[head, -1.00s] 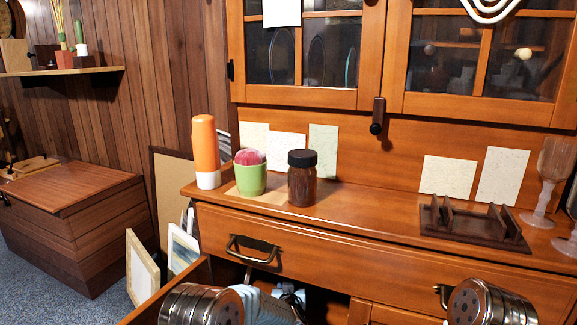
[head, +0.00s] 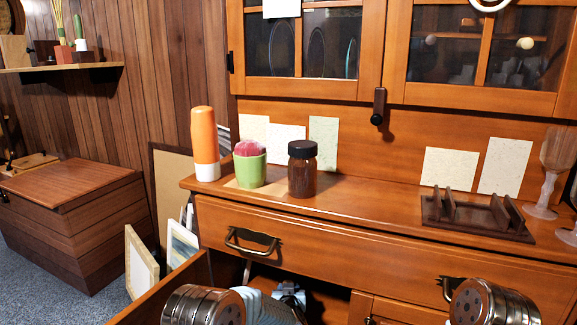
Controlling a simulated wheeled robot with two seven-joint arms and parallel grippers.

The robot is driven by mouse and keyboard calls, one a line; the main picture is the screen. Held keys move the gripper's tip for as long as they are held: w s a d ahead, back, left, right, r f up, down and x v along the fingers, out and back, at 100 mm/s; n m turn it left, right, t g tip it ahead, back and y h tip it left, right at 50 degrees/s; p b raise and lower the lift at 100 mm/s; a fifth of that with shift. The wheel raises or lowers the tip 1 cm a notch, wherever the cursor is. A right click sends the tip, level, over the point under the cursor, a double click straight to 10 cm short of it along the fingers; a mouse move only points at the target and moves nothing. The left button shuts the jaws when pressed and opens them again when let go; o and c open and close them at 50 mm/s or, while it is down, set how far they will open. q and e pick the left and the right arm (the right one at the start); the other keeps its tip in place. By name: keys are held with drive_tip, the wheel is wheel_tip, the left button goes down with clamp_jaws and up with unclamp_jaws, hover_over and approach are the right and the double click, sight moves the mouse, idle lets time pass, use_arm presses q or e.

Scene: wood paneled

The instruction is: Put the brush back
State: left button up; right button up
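I cannot make out a brush for certain. A green cup (head: 250,172) stands on the cabinet's counter, and a rounded pink-red, fuzzy-looking top (head: 249,148) shows above its rim. I cannot tell whether this is the brush's bristles. The cup stands between an orange bottle with a white base (head: 205,145) and a brown jar with a black lid (head: 302,170). Metal cylindrical parts of my two arms show at the bottom edge, one left of centre and one at the right.
A dark wooden rack (head: 477,218) and clear glasses (head: 552,172) stand at the counter's right. The counter is bare between jar and rack. Below, an opened wooden panel (head: 185,290) sticks out, with light-blue ribbed things (head: 270,308) inside. Framed boards (head: 142,262) lean at left.

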use_arm(q)
drive_tip(key=shift+f+b, duration=0.35)
drive_tip(key=shift+f, duration=0.2)
drive_tip(key=o, duration=1.5)
drive_tip(key=v, duration=1.4)
drive_tip(key=shift+p, duration=0.35)
drive_tip(key=shift+w, duration=0.1)
